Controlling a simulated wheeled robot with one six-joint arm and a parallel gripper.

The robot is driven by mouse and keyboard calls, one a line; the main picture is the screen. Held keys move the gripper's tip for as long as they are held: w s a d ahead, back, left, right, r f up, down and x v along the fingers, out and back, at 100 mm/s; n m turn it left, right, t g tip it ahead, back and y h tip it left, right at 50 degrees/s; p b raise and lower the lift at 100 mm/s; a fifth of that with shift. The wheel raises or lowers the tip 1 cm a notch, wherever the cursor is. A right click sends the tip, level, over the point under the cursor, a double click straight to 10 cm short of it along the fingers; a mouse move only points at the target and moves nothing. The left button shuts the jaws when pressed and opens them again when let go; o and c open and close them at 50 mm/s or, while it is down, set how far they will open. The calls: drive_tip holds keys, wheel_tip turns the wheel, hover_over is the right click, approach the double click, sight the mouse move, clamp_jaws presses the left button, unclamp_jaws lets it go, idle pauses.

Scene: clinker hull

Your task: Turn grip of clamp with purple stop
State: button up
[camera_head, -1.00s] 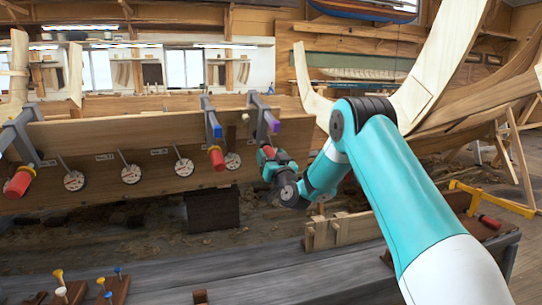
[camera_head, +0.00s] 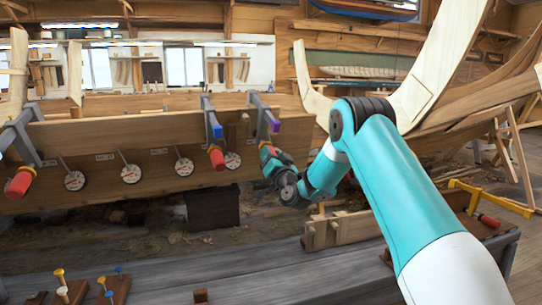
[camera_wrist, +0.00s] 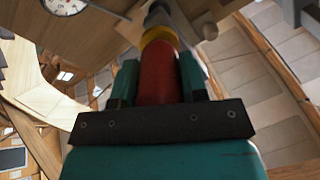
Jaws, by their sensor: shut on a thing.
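The clamp with the purple stop (camera_head: 275,125) hangs over the plank's top edge, right of the clamp with the blue stop (camera_head: 217,131). My gripper (camera_head: 268,155) is below the purple stop, at the plank's face. In the wrist view my gripper (camera_wrist: 158,85) is shut on a red grip (camera_wrist: 158,75), one finger on each side. A yellow collar (camera_wrist: 158,36) and a grey screw end show beyond the grip. In the head view my gripper mostly hides this grip.
Several round dials (camera_head: 131,173) line the plank (camera_head: 100,140). The blue-stop clamp's red grip (camera_head: 217,158) stands close left of my gripper. Another grey clamp (camera_head: 22,135) with a red grip (camera_head: 19,182) is at far left. A bench (camera_head: 230,275) with pegs lies in front.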

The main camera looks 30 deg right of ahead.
drive_tip(key=shift+m+p, duration=0.55)
drive_tip(key=shift+m, duration=1.75)
drive_tip(key=shift+d, duration=0.1)
drive_tip(key=o, duration=0.9)
drive_tip(key=shift+s+f+b, duration=0.35)
drive_tip(key=shift+f+b, duration=0.05)
drive_tip(key=shift+b, duration=0.25)
drive_tip(key=shift+r+b+v, duration=0.2)
drive_tip(key=shift+b+v, duration=8.1)
drive_tip(key=shift+b, duration=1)
